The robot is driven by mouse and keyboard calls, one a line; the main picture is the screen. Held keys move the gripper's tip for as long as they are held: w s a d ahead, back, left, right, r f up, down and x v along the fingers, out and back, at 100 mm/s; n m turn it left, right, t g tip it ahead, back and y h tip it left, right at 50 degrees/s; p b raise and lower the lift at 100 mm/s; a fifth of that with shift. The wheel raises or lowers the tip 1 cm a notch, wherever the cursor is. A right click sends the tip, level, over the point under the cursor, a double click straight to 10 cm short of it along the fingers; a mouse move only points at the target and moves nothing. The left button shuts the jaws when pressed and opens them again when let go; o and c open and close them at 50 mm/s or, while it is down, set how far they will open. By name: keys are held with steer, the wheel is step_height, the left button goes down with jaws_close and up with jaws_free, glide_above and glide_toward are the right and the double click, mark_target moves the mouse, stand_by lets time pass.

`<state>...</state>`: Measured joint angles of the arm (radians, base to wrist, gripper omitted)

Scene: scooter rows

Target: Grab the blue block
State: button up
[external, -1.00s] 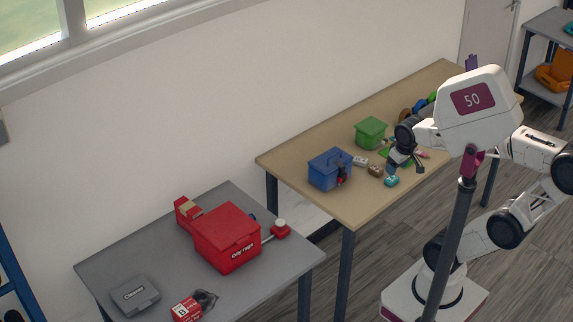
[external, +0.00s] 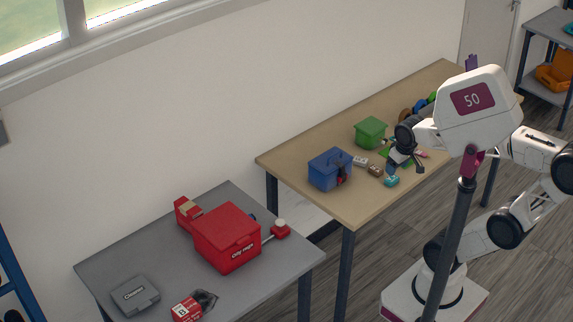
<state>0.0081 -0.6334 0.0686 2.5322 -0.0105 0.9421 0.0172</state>
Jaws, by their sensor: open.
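A small teal-blue block (external: 391,181) lies on the wooden table near its front edge. A small dark bluish patch (external: 390,169) shows right at my gripper's near finger; I cannot tell whether it is a block or part of the finger. My gripper (external: 405,165) is open, low over the table, just behind the teal-blue block and apart from it in the picture. Its arm and fingers hide part of the tabletop. A brown block (external: 375,170) and a pale grey block (external: 360,161) lie to its left.
A blue lidded box (external: 328,171) with a dark red-and-black item (external: 342,174) beside it stands left on the wooden table (external: 340,203). A green box (external: 371,132) stands behind. Several coloured items lie farther back. A grey table (external: 130,262) holds a red box (external: 228,238).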

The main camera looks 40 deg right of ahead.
steer(key=w+a+f+m+g+y, duration=0.2)
steer(key=w+a+f+m+y, duration=0.25)
steer(key=w+a, duration=0.55)
steer(key=w+a+f+m+g+y, duration=0.1)
steer(key=w+a+f+m+y, duration=0.5)
steer(key=w, duration=0.6)
steer(key=w+a+f+m+t+y, duration=0.1)
steer(key=w+a+f+m, duration=0.2)
steer(key=w+a+f, duration=0.1)
steer(key=w+a+f+m+t+y, duration=0.1)
steer(key=w+a+f+m, duration=0.2)
steer(key=w+f, duration=0.4)
steer(key=w+a+f+m+y, duration=0.1)
steer(key=w+a+f+m, duration=0.2)
steer(key=w+a+f, duration=0.2)
steer(key=shift+w+a+f+t, duration=0.4)
steer(key=shift+w+f, duration=0.25)
steer(key=shift+f, duration=0.1)
steer(key=shift+x, duration=1.25)
